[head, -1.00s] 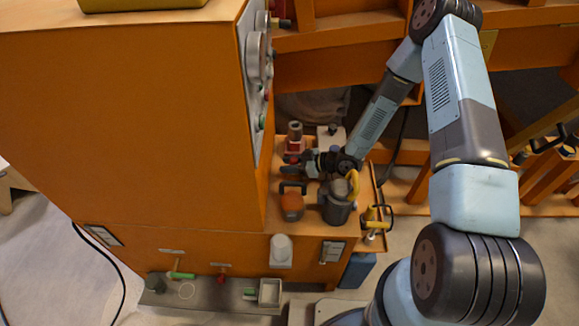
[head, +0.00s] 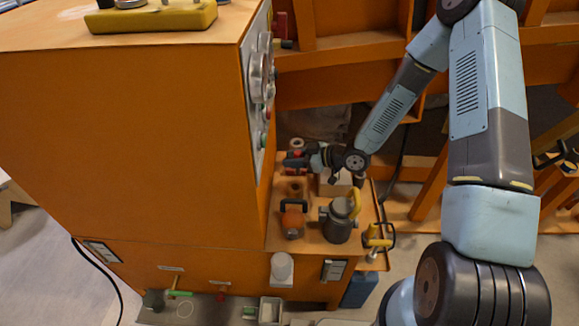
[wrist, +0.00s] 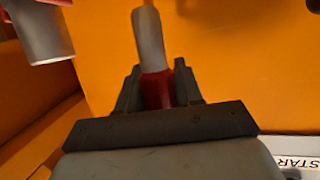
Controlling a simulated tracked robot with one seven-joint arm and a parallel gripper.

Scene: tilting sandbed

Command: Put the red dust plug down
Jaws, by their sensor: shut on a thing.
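My gripper (head: 296,158) is shut on the red dust plug (wrist: 156,90), above the small orange shelf beside the tall orange cabinet. In the wrist view the plug's red part sits between the dark fingers, and a grey rounded part reaches out beyond them. In the head view the plug is small and mostly hidden by the gripper. A brown round fitting (head: 294,188) with an open-looking top stands on the shelf just in front of the gripper. A pale ring-topped fitting (head: 297,143) shows just behind it.
An orange pot with a black handle (head: 292,222) and a grey can with a yellow handle (head: 338,226) stand on the shelf's front. A yellow clamp-like thing (head: 376,238) is at its right edge. The cabinet's orange wall (head: 150,140) rises close on the left.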

